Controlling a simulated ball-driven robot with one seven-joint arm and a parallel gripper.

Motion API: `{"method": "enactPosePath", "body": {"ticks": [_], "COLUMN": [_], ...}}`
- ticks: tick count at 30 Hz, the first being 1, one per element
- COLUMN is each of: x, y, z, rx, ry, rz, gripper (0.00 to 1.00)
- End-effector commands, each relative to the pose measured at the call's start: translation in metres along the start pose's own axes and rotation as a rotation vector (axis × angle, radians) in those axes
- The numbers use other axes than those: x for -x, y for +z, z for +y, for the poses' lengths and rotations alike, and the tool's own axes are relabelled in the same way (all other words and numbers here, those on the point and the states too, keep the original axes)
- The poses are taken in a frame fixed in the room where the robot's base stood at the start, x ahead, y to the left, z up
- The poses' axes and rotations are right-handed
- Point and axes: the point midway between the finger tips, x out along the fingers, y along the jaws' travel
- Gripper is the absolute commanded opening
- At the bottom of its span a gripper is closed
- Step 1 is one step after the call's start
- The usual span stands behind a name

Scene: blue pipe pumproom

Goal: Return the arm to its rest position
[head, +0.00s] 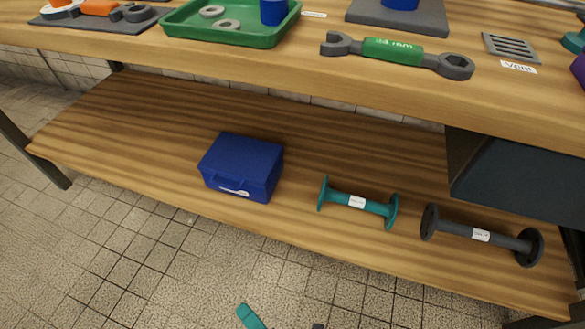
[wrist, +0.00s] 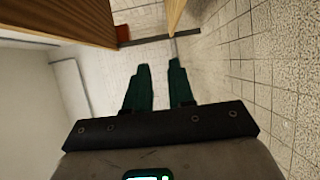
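My gripper (wrist: 161,68) shows in the wrist view as two dark green fingers with a gap between them. It is open, and nothing is between the fingers. Beyond the fingertips are floor tiles and the wooden edge of a bench. In the head view, a small teal piece (head: 250,317) shows at the bottom edge, low in front of the bench; it looks like part of my gripper.
The wooden bench top (head: 300,70) holds a green wrench (head: 393,51) and a green tray (head: 185,30). The lower shelf (head: 140,130) holds a blue box (head: 242,167), a teal pipe piece (head: 357,202) and a dark pipe piece (head: 480,235). The tiled floor (head: 130,260) in front is clear.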

Motion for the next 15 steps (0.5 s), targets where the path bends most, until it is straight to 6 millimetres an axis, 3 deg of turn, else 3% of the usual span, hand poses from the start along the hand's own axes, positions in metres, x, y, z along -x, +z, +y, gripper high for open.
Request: {"method": "enactPosePath", "body": {"ticks": [8, 15], "x": [0.008, 0.042], "y": [0.053, 0.127], "z": [0.032, 0.077], "rx": [-0.175, -0.481], "ry": [-0.142, -0.329], "rz": [-0.129, -0.364], "gripper": [0.23, 0.23]}}
